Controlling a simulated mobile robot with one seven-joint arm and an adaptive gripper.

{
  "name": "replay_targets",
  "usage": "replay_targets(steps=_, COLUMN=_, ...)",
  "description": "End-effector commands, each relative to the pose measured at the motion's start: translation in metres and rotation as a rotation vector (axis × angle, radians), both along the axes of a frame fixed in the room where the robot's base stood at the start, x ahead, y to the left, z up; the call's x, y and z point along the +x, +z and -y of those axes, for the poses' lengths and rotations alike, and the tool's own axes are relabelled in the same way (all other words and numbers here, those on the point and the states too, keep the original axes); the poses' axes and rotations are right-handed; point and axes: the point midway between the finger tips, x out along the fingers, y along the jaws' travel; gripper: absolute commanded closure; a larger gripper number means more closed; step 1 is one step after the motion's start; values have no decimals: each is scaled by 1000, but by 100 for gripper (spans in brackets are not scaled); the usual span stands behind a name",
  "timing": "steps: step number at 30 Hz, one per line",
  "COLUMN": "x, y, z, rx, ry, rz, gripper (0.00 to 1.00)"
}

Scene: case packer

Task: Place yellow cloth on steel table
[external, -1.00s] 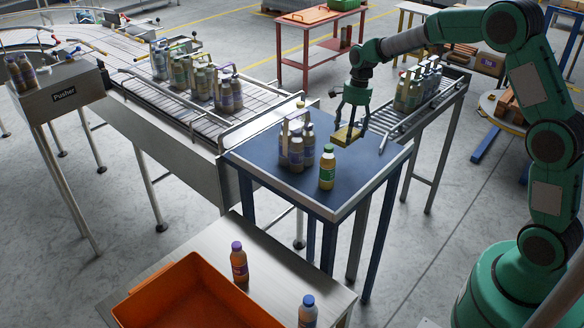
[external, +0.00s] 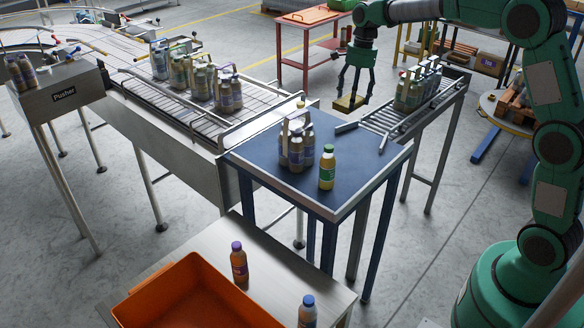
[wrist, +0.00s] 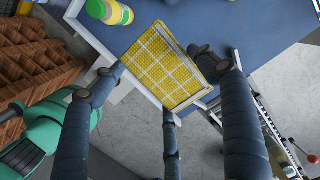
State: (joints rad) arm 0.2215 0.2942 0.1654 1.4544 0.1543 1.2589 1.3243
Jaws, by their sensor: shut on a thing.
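The yellow cloth (external: 347,105) hangs in my gripper (external: 353,94), above the far right side of the blue-topped table and apart from its top. In the wrist view the cloth (wrist: 160,68) is a flat yellow piece with a pale grid. My gripper's dark fingers (wrist: 157,75) are at its left and right edges, shut on it. A grey metal-topped table (external: 281,268), which looks like the steel table, stands in the front, well below and to the left of my gripper.
The grey table bears an orange bin (external: 137,302), a purple-capped bottle (external: 239,262) and a blue-capped bottle (external: 308,312). The blue table (external: 258,153) holds a bottle pack (external: 296,148) and a green-labelled bottle (external: 327,168). A roller conveyor (external: 383,120) adjoins it.

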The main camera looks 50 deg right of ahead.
Motion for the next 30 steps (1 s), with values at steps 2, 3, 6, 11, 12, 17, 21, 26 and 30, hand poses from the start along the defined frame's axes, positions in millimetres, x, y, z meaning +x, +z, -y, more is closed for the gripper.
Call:
replay_targets(steps=2, x=0, y=19, z=0, rx=0, ry=0, rz=2, gripper=52)
replay_targets(steps=3, x=0, y=26, z=0, rx=0, ry=0, rz=0, gripper=52)
replay_targets(steps=6, x=0, y=47, z=0, rx=0, ry=1, rz=0, gripper=52)
replay_targets(steps=11, x=16, y=42, z=-29, rx=-3, ry=133, rz=0, gripper=52)
replay_targets(steps=12, x=21, y=43, z=-37, rx=-5, ry=169, rz=1, gripper=52)
replay_targets(steps=17, x=38, y=44, z=-73, rx=-12, ry=334, rz=4, gripper=52)
replay_targets(steps=21, x=56, y=44, z=-117, rx=-15, ry=524, rz=6, gripper=52)
replay_targets(steps=26, x=72, y=45, z=-172, rx=-18, ry=756, rz=8, gripper=52)
replay_targets(steps=30, x=81, y=44, z=-223, rx=-18, ry=958, rz=7, gripper=52)
